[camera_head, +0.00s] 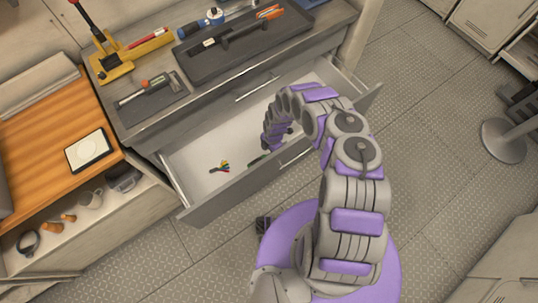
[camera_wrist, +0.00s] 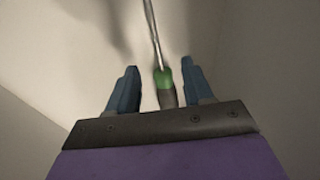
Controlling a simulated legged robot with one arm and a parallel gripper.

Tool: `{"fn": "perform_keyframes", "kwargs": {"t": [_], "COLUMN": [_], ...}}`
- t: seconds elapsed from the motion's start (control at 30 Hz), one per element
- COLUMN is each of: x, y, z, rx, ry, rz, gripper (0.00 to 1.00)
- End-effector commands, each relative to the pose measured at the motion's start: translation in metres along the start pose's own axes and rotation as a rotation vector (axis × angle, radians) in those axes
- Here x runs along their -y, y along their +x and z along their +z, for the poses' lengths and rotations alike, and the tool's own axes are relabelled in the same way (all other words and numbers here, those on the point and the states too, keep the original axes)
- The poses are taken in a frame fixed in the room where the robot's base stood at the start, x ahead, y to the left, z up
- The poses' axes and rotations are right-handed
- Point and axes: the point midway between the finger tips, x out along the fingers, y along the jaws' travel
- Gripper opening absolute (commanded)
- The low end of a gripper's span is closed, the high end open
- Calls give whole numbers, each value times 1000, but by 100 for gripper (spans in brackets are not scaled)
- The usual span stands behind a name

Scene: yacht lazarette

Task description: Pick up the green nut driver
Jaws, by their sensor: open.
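The green nut driver (camera_wrist: 164,78) shows in the wrist view with a green and dark handle and a thin metal shaft running up the picture. Its handle lies between the two blue fingers of my gripper (camera_wrist: 156,88), with gaps visible on both sides. The gripper is open. The lower end of the handle is hidden behind the gripper's dark plate. In the head view my arm reaches down into the open drawer (camera_head: 195,205). A small green and dark piece (camera_head: 257,160), apparently the nut driver, shows beside the arm's end; the fingers are largely hidden there.
The drawer's walls surround my gripper. Above, the workbench holds a dark tray (camera_head: 215,67), a mat with a hammer (camera_head: 150,92) and a yellow stand (camera_head: 112,68).

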Motion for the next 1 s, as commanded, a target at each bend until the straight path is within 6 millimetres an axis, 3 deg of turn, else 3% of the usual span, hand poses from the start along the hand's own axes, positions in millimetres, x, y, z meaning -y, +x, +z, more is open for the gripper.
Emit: {"fn": "perform_keyframes", "kwargs": {"t": [0.13,0.43,0.9,1.0], "x": [0,0,0,0], "y": [20,22,22,22], "z": [-1,0,0,0], "rx": [0,1,1,1], "ry": [1,1,2,2], "rz": [-1,-1,0,0], "gripper": [51,51,6,0]}}
